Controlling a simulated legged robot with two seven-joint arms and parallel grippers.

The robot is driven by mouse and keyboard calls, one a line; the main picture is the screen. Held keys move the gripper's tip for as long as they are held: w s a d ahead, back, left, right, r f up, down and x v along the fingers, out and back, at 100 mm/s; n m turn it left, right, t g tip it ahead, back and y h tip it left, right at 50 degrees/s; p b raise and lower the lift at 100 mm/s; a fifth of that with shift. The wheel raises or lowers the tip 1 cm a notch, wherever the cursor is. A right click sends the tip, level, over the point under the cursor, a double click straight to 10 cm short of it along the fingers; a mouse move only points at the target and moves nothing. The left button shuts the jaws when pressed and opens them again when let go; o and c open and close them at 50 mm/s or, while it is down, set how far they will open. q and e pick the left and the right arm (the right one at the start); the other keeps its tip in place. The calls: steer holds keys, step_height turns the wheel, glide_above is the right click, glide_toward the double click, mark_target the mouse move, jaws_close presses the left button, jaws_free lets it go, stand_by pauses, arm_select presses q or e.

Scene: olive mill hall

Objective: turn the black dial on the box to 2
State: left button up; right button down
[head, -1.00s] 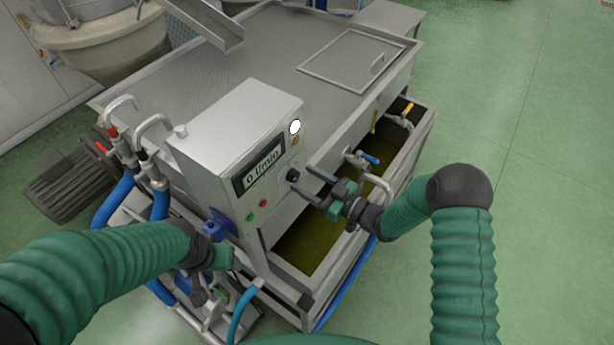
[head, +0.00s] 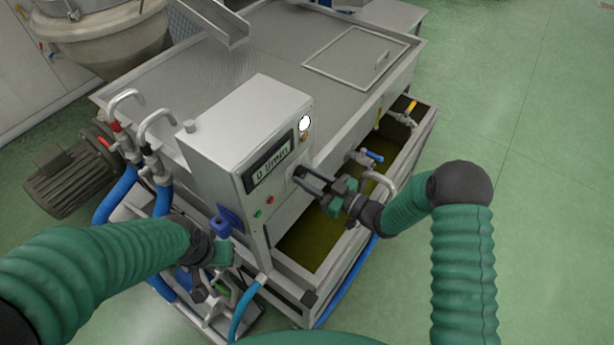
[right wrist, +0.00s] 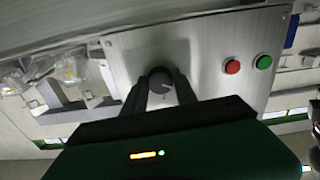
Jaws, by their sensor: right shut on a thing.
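The grey metal box (head: 215,135) stands at the near edge of the machine, its front panel facing right. My right gripper (head: 298,176) is at this panel, with its fingers around the black dial. The fingers mostly hide the dial in the head view. In the right wrist view the dial (right wrist: 161,83) shows as a dark round knob between the two fingertips (right wrist: 161,88), which are shut on it. The number it points to cannot be read. My left gripper (head: 205,292) hangs low in front of the box, partly hidden by its arm; its jaws are unclear.
A display (head: 270,162) on the panel reads 0 l/min. A green button (head: 257,214) and a red button (right wrist: 232,67) sit beside the dial. A blue-handled valve (head: 372,156) and an open trough of dark liquid (head: 310,238) are close to my right arm.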

steer(key=shift+d, duration=0.1)
steer(key=shift+m+b, duration=0.35)
steer(key=shift+m, duration=0.75)
steer(key=m, duration=0.9)
steer(key=shift+m, duration=0.4)
steer(key=c, duration=1)
jaws_free()
steer(key=shift+d, duration=0.1)
steer(key=shift+o, duration=0.2)
steer(key=shift+d, duration=0.1)
